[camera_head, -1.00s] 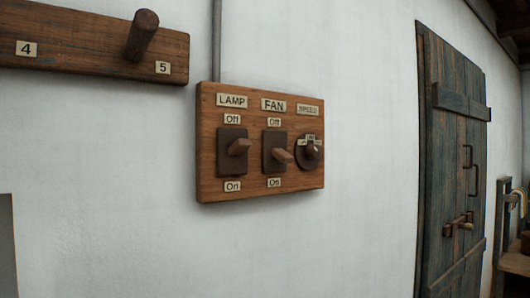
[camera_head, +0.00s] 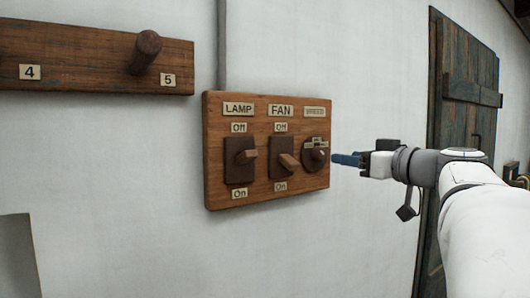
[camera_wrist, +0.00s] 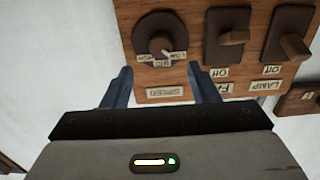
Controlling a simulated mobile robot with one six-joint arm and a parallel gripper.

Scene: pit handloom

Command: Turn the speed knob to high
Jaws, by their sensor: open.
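The speed knob (camera_head: 318,154) is a dark round knob on the right end of a wooden switch board (camera_head: 222,196) on the white wall. In the wrist view the knob (camera_wrist: 156,38) appears upside down, with small labels on its lower side and the SPEED plate (camera_wrist: 165,92) below it. My gripper (camera_head: 338,160) comes in from the right, its blue fingertips beside the board's right edge. In the wrist view my gripper (camera_wrist: 160,86) has its two fingers apart, with the SPEED plate in view between them. The jaws are empty, and the knob lies beyond the fingertips.
The lamp switch (camera_head: 240,160) and the fan switch (camera_head: 283,158) sit left of the knob on the same board. A peg rail (camera_head: 100,60) is at upper left. A wooden door (camera_head: 462,85) stands at the right. The wall below the board is clear.

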